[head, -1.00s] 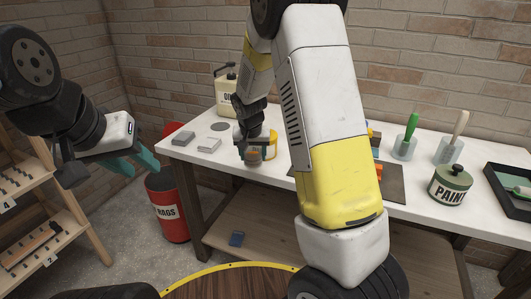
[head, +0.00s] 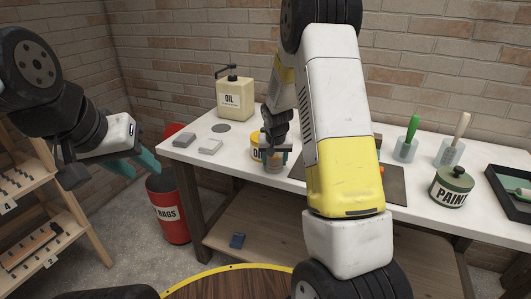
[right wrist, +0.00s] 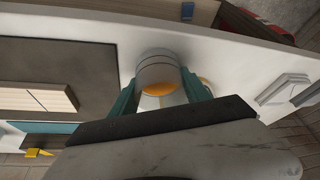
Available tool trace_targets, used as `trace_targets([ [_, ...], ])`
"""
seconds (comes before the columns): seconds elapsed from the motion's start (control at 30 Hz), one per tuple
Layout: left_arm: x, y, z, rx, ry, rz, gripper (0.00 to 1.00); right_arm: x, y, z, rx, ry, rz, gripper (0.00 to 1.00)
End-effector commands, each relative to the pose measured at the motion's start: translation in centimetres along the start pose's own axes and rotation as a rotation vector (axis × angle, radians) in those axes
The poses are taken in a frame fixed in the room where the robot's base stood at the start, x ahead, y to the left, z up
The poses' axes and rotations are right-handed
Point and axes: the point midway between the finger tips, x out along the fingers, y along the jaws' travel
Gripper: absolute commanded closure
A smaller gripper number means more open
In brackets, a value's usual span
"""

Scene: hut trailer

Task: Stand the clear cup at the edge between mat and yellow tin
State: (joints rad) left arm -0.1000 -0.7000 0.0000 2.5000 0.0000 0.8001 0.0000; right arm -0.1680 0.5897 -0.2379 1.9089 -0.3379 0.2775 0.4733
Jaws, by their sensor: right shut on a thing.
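The clear cup (head: 273,166) is in my right gripper (head: 276,152), near the front edge of the white table. In the right wrist view the cup (right wrist: 156,68) sits between the two teal fingers (right wrist: 158,90), with an orange patch showing at its lower part. The yellow tin (head: 256,148) stands just left of and behind the cup, partly hidden by the gripper. The dark mat (head: 394,187) lies right of the cup, mostly hidden by my right arm; it also shows in the wrist view (right wrist: 55,60). I cannot tell if the cup touches the table. My left gripper (head: 135,164) is open and empty, left of the table.
A paint tin (head: 452,187) and brush holders (head: 405,148) are at the right. A red rags bin (head: 170,215) stands on the floor.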

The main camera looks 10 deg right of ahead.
Motion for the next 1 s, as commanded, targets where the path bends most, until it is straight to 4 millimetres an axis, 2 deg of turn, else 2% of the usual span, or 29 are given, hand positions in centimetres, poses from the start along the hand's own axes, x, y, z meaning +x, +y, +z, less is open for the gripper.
trace_targets([
  [0.13, 0.0, 0.0, 0.0, 0.0, 0.0, 0.0, 0.64, 0.2, 0.0, 0.1, 0.0, -0.001, 0.0, 0.87],
  [0.17, 0.0, 0.0, 0.0, 0.0, 0.0, 0.0, 0.64, 0.3, 0.0, 0.1, 0.0, -0.001, 0.0, 0.43],
  [0.27, 0.0, 0.0, 0.0, 0.0, 0.0, 0.0, 0.64, 0.2, 0.0, 0.1, 0.0, -0.001, 0.0, 0.23],
  [0.67, 0.0, 0.0, 0.0, 0.0, 0.0, 0.0, 0.64, -0.3, 0.0, -0.1, 0.0, 0.002, -0.001, 0.23],
  [0.77, 0.0, 0.0, 0.0, 0.0, 0.0, 0.0, 0.64, -1.6, -0.1, -0.1, 0.0, 0.003, -0.001, 0.23],
  [1.0, 0.0, 0.0, 0.0, 0.0, 0.0, 0.0, 0.64, -6.8, -0.1, -0.1, 0.0, 0.005, -0.003, 0.23],
])
